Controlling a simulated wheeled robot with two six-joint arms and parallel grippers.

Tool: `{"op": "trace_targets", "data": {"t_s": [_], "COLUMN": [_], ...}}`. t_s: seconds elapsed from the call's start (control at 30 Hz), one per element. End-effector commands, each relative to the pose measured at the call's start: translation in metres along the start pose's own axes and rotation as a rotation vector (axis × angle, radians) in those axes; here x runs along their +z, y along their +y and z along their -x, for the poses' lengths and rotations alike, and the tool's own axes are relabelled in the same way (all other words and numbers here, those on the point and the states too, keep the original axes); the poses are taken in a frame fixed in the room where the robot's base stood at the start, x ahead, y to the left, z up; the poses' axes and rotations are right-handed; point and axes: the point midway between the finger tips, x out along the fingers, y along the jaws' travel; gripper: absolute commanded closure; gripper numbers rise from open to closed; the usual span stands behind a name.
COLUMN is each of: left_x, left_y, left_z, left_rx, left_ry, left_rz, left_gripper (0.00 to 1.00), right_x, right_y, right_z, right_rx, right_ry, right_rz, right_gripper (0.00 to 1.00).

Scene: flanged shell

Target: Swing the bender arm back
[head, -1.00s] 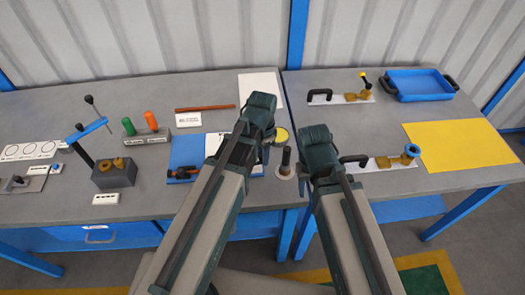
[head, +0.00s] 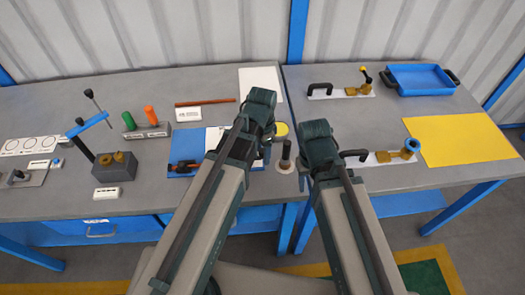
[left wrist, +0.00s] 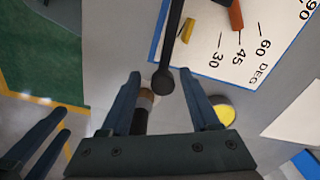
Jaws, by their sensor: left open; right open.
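The bender arm (left wrist: 174,38) is a thin dark rod with a round knob at its end. In the left wrist view it comes down from the top, over a white sheet with degree marks (left wrist: 206,40), and its knob lies between my left fingertips. My left gripper (left wrist: 160,78) is open, a finger on each side of the knob; I cannot tell whether they touch it. In the head view my left gripper (head: 266,152) hides much of the bender on its blue board (head: 182,148). My right gripper (head: 303,178) is open and empty near the bench edge.
A dark post on a round base (head: 285,160) stands between the grippers. A yellow disc (head: 281,129) lies behind it. A clamp with a blue ring (head: 411,145), a yellow mat (head: 460,140) and a blue tray (head: 421,78) are to the right. A dark block (head: 114,168) is to the left.

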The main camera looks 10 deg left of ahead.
Motion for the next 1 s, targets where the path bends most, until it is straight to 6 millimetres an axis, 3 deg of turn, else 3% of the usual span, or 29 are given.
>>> {"op": "trace_targets", "data": {"t_s": [0.27,0.43,1.0], "left_x": [0.000,0.000,0.000], "left_y": [-0.001,-0.001,0.000], "left_z": [0.005,0.019,0.101], "left_rx": [-0.001,-0.001,0.000], "left_ry": [0.001,0.001,0.000], "left_rz": [0.001,0.001,0.000], "left_gripper": [0.38,0.38,0.38], "right_x": [0.000,0.001,0.006], "right_y": [0.001,0.002,0.010], "right_z": [0.005,0.018,0.100], "right_rx": [0.000,0.000,0.000], "right_ry": [0.000,0.000,0.000], "right_rz": [0.000,0.000,0.002], "right_gripper": [0.50,0.50,0.50]}}
